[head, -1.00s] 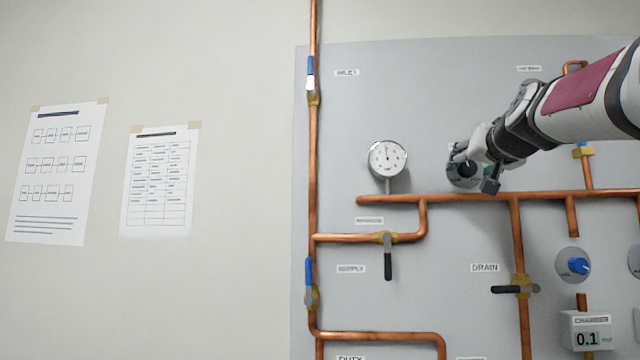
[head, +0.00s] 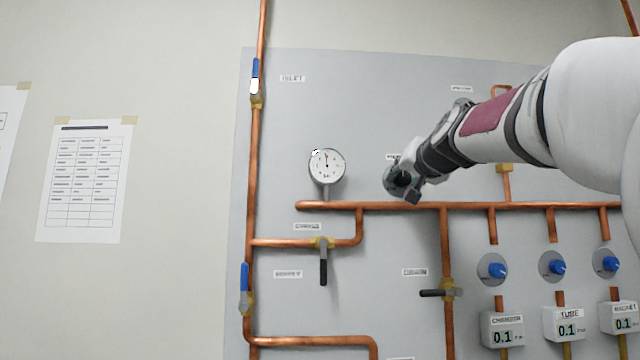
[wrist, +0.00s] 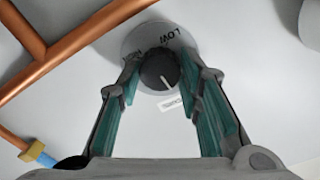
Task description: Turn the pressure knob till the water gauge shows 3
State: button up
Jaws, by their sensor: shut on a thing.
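The pressure knob is a dark round knob (wrist: 159,70) with a white pointer line, on a pale round plate lettered LOW. My gripper (wrist: 160,78) has its teal-padded fingers on both sides of the knob and is shut on it in the wrist view. In the head view my gripper (head: 405,180) covers most of the knob and its plate (head: 390,178). The round white water gauge (head: 326,166) stands on the pipe to the left. Its needle points about straight up; its figures are too small to read.
Copper pipes (head: 380,206) run across the grey panel. A black-handled valve (head: 323,265) sits below the gauge, and another, the drain valve (head: 433,293), is lower right. Three blue knobs (head: 497,270) sit above small displays reading 0.1.

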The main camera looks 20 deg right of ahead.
jog(key=shift+m, duration=0.6)
jog(key=o, duration=1.2)
jog(key=shift+c, duration=0.2)
jog(key=v, duration=1.2)
